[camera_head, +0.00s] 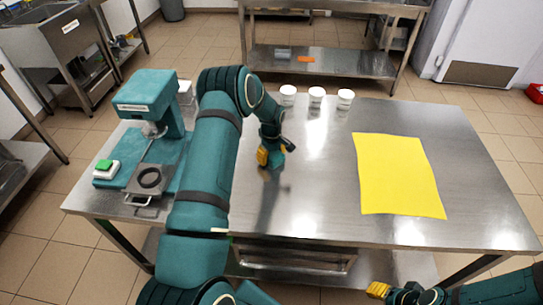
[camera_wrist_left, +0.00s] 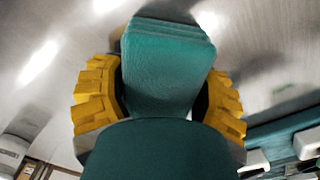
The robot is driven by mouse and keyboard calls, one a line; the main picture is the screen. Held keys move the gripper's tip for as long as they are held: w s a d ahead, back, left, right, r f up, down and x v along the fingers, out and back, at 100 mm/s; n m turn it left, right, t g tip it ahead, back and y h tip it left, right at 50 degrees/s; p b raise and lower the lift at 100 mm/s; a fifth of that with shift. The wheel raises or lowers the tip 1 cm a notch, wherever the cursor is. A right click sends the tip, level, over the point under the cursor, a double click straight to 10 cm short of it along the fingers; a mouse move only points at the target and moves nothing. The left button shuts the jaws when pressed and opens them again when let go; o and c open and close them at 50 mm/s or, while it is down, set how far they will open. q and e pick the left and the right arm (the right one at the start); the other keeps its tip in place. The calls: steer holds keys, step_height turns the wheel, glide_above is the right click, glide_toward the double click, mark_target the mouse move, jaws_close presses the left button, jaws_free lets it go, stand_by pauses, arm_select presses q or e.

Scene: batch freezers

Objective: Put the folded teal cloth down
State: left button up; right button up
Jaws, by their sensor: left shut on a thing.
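The folded teal cloth (camera_wrist_left: 168,70) is between the yellow fingers of my left gripper (camera_wrist_left: 160,97) in the left wrist view. Its layered edge points away from the wrist. In the head view my left gripper (camera_head: 271,157) is over the middle of the steel table (camera_head: 310,205), and only a small teal piece of the cloth (camera_head: 288,145) shows beside the fingers. A dark reflection lies below it on the table; the exact height is hard to tell. My right gripper (camera_head: 378,290) is low at the front edge, its opening unclear.
A yellow sheet (camera_head: 398,175) lies flat on the right of the table. Several white cups (camera_head: 316,97) stand along the back edge. A teal machine (camera_head: 150,110) with a black ring on its plate stands at the left. Bare steel lies between the gripper and the yellow sheet.

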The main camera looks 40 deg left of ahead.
arm_select(q)
steer(key=o, duration=1.3)
steer(key=shift+f, duration=0.1)
steer(key=shift+r, duration=0.25)
step_height(320, 180, up, 12)
steer(key=shift+f+p, duration=0.1)
steer(key=shift+p, duration=0.6)
